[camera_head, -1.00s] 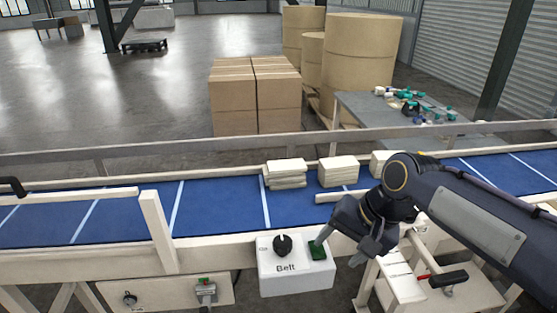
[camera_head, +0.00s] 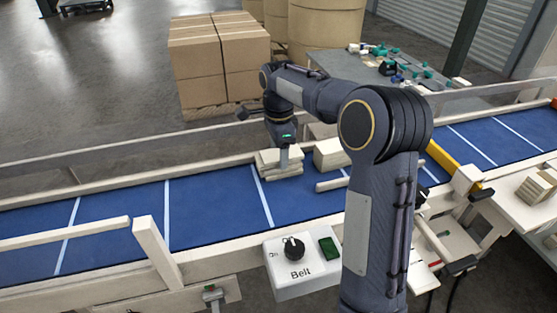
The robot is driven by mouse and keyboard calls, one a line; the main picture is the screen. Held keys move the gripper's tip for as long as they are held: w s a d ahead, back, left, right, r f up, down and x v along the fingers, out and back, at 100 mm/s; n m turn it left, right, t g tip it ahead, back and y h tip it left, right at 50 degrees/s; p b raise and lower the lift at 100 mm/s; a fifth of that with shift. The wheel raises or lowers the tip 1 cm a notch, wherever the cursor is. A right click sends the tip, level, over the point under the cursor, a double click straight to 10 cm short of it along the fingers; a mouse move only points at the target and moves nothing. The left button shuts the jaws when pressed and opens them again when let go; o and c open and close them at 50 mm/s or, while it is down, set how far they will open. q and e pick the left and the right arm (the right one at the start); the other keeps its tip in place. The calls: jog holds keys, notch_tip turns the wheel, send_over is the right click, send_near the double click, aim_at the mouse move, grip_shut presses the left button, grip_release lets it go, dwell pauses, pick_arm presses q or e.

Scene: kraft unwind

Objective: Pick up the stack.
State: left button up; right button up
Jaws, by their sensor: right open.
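A stack of pale flat pieces (camera_head: 268,161) lies on the blue belt (camera_head: 215,200), left of the middle of the view. My right gripper (camera_head: 283,150) is over this stack and points down. One finger shows in front of the stack's near side; the other finger is hidden, and I cannot tell whether the finger touches the stack. The gripper is open. A second pale stack (camera_head: 328,154) sits on the belt to the right, partly hidden by my right arm. My left gripper is not in view.
A white control box marked Belt (camera_head: 300,265), with a black knob and green button, is at the belt's near side. Pale guide rails (camera_head: 65,234) run over the belt. A yellow bar (camera_head: 442,157) and a small side table with blocks (camera_head: 530,188) are right.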

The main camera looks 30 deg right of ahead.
jog(key=shift+f, duration=1.25)
jog(key=c, duration=0.8)
jog(key=shift+r, duration=0.1)
jog(key=shift+r, duration=0.5)
jog(key=s+r+b, duration=0.3)
jog(key=s+r, duration=0.8)
jog(key=s, duration=0.3)
jog(key=shift+d+r+b, duration=0.2)
jog(key=shift+r+b, duration=0.15)
